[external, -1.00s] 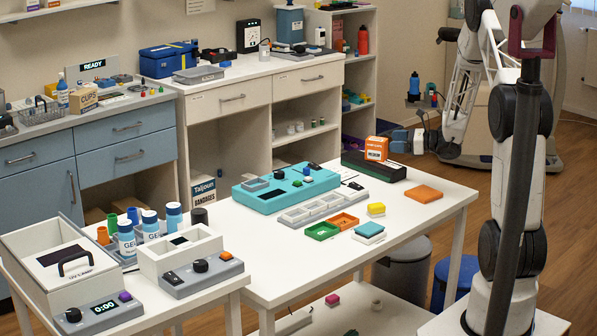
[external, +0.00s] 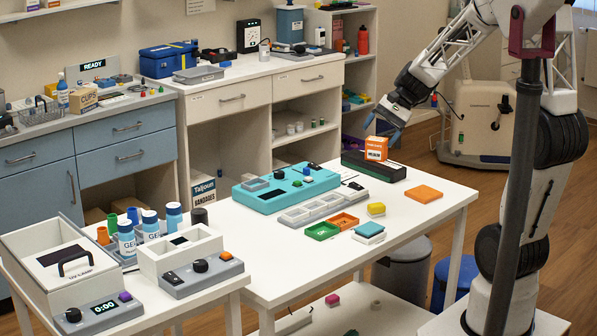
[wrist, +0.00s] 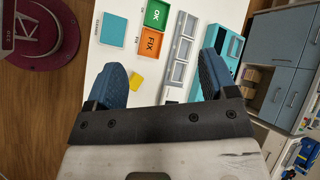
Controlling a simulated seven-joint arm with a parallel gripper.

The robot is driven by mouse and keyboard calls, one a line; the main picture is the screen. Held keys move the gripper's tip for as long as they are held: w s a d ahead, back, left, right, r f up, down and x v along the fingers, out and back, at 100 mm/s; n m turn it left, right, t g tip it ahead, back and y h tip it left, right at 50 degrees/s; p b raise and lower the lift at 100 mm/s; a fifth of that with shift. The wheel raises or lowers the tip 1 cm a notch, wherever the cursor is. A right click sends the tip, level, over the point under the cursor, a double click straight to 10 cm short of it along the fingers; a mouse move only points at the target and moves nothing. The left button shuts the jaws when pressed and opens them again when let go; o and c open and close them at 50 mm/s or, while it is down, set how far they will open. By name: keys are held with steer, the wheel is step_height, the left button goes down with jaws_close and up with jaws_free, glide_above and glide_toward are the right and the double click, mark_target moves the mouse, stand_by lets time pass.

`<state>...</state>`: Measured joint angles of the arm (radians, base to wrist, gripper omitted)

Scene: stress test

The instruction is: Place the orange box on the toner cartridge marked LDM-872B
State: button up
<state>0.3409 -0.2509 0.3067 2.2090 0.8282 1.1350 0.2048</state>
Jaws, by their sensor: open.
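A small orange box (external: 376,148) with a white label rests upright on the black, flat toner cartridge (external: 372,170) at the far side of the white table. The marking LDM-872B cannot be read. My gripper (external: 384,128) is open and empty, tilted down, with its blue fingers just above the box in the picture and apart from it. In the wrist view, my open fingers (wrist: 160,68) show over the table with nothing between them. The box and cartridge are not visible there.
A flat orange pad (external: 424,194) lies right of the cartridge. A turquoise device (external: 264,198) and grey tray (external: 306,211) lie to the left. Green (external: 322,231) and orange (external: 345,221) trays, a yellow block (external: 376,209) and a teal pad (external: 369,230) lie nearer.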

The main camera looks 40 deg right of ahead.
steer(key=s+a+r+n+h, duration=0.2)
steer(key=s+n+h, duration=0.2)
steer(key=s, duration=0.6)
steer(key=s+a+r+n+h, duration=0.2)
steer(key=s+n+h, duration=0.2)
steer(key=s+n, duration=0.3)
steer(key=s, duration=0.3)
steer(key=shift+a+r+t, duration=0.3)
